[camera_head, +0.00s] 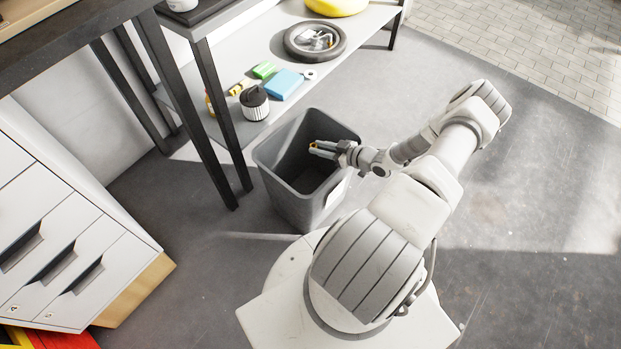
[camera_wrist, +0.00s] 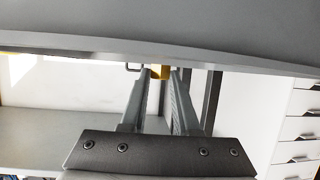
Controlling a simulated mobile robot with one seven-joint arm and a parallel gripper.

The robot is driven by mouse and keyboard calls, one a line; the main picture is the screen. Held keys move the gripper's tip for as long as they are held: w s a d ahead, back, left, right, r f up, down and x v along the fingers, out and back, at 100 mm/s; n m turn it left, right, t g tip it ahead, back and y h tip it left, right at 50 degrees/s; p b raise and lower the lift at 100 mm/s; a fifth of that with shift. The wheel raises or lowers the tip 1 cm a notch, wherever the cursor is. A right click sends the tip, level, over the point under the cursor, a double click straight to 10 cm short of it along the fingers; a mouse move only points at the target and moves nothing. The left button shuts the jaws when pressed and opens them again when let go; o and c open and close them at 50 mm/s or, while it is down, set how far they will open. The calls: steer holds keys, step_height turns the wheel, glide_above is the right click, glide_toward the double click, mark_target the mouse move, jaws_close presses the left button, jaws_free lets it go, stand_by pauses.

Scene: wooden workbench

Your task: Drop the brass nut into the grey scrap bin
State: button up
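The grey scrap bin (camera_head: 290,202) stands open on the floor, left of my arm and below a shelf. My gripper (camera_head: 322,150) reaches over the bin's opening from the right in the head view. In the wrist view, the two fingers of my gripper (camera_wrist: 160,78) are closed on a small yellow piece, the brass nut (camera_wrist: 160,72). The nut also shows as a yellow spot at the fingertips in the head view (camera_head: 312,146). Its hole and exact shape are hard to make out. I cannot tell how high it is relative to the bin's rim.
A low shelf (camera_head: 365,24) behind the bin holds a blue box (camera_head: 284,84), a black-and-white filter (camera_head: 254,104) and a black ring-shaped tray (camera_head: 315,40). Dark table legs (camera_head: 222,125) stand left of the bin. A white drawer cabinet (camera_head: 75,245) is further left. Floor at right is clear.

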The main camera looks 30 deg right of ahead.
steer(key=o, duration=0.5)
steer(key=shift+s, duration=0.1)
steer(key=p+v, duration=0.4)
steer(key=v, duration=1.3)
steer(key=shift+s, duration=0.15)
steer(key=shift+d, duration=0.1)
